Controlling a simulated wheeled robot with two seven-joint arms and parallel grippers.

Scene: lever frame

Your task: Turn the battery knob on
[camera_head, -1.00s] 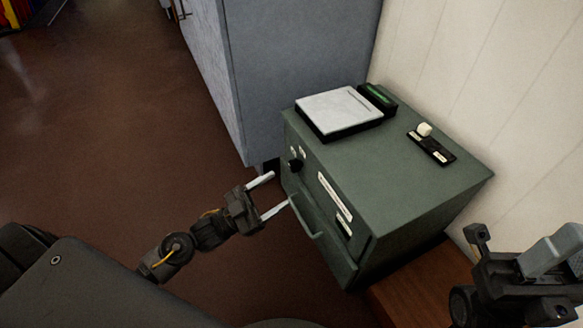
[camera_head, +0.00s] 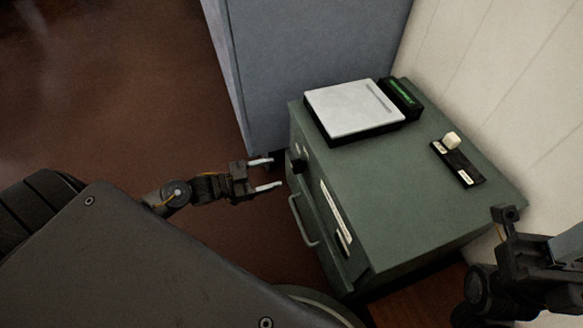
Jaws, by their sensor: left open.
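The green cabinet (camera_head: 420,185) stands to the right of centre, its front side facing left. A small black knob (camera_head: 297,163) sticks out near the top of that front side, by small white labels. My left gripper (camera_head: 268,174) is open and points right at the knob, with its two pale fingers just short of it. Nothing is between the fingers. Which way the knob is turned is too small to tell. Part of my right arm shows at the lower right edge, but its gripper's jaws cannot be made out.
A handle (camera_head: 303,222) juts from the front. A grey-blue cabinet (camera_head: 310,60) stands behind; a pale wall closes the right.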

